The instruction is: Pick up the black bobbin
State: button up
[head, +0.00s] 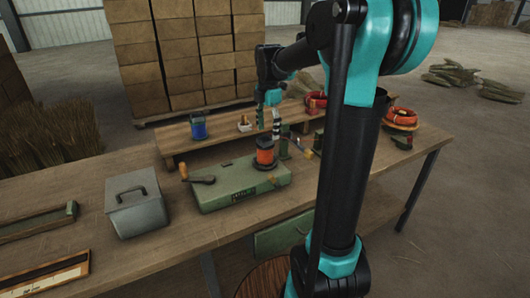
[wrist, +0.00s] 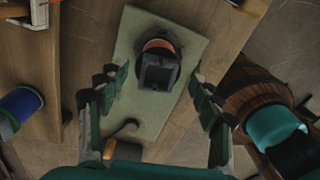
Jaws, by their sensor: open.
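A dark-flanged bobbin (head: 265,152) with an orange winding stands upright on the green winding machine (head: 228,193). It looks like the black bobbin; no other black one is clear. In the wrist view the bobbin (wrist: 159,72) shows a dark top with an orange band behind it, over the pale green plate (wrist: 190,42). My gripper (wrist: 158,84) is open and empty, with one finger on each side of the bobbin in that view and no visible contact. In the head view my gripper (head: 268,120) is just above the bobbin.
The machine's crank (head: 198,177) sticks out at left. A grey metal box (head: 135,205) stands further left. A raised wooden shelf (head: 222,142) behind holds a blue spool (head: 198,128). Red-orange coils (head: 400,117) lie at the right.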

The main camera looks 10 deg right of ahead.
aim_at(268, 140)
jog(key=shift+f, duration=2.65)
jog(key=shift+c, duration=0.5)
jog(key=c, duration=0.8)
jog(key=shift+r, duration=0.15)
